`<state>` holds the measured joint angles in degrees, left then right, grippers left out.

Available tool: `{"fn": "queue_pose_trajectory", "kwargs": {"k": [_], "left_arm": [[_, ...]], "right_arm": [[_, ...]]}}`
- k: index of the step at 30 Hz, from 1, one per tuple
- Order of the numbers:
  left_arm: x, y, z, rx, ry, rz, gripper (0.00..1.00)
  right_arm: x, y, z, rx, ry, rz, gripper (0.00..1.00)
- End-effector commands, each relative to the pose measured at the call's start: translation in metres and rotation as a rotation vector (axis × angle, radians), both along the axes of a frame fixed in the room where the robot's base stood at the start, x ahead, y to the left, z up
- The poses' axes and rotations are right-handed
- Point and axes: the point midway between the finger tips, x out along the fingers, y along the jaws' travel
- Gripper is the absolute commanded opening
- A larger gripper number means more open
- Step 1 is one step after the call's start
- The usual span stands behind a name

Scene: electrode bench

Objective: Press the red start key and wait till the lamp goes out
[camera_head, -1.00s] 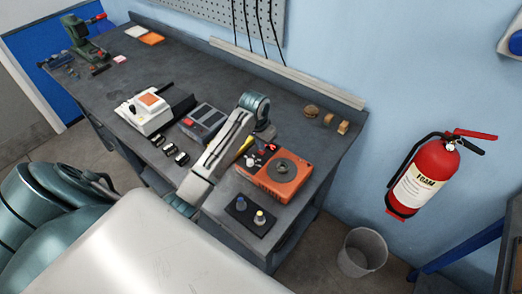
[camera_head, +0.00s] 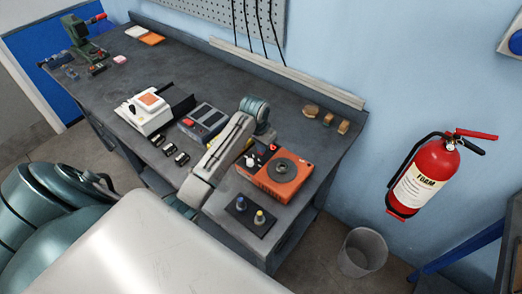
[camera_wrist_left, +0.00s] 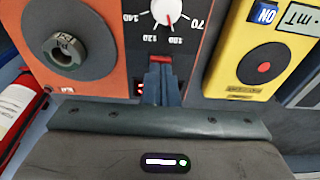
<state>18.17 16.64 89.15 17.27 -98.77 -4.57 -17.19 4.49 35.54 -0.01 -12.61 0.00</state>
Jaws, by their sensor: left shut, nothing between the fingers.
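An orange device (camera_head: 264,184) stands at the near right end of the bench, with a round grey-black fitting on top. Its dark panel carries a white dial with a red pointer, which shows in the left wrist view (camera_wrist_left: 168,10). The red key (camera_wrist_left: 160,59) lies below the dial there. My left gripper (camera_wrist_left: 160,72) is shut and empty, its tips at the key's edge; I cannot tell if they touch it. A small red glow (camera_wrist_left: 139,88) beside the fingers is partly hidden. The head view shows a bright red spot (camera_head: 273,147) on the panel; I cannot tell which part it is.
A yellow meter (camera_wrist_left: 262,60) stands close beside the orange device. A dark plate with two knobbed posts (camera_head: 250,217) lies in front. A grey device (camera_head: 203,122) and a white one (camera_head: 146,113) stand further left. Small wooden pieces (camera_head: 327,119) lie behind.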

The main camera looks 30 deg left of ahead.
Motion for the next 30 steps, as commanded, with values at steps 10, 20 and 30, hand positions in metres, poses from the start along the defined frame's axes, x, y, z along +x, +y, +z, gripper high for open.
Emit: {"fn": "queue_pose_trajectory", "kwargs": {"k": [10,20,30], "left_arm": [[0.0,0.0,0.021,0.0,-0.001,-0.001,0.0],[0.0,0.0,0.045,0.001,-0.001,0.0,0.0],[0.0,0.0,0.06,0.0,0.0,0.0,0.0]], "right_arm": [[0.0,0.0,0.011,0.0,0.0,0.0,0.36],[0.0,-0.001,0.009,-0.001,0.0,0.0,0.36],[0.0,-0.002,0.009,-0.002,0.0,0.001,0.36]]}}
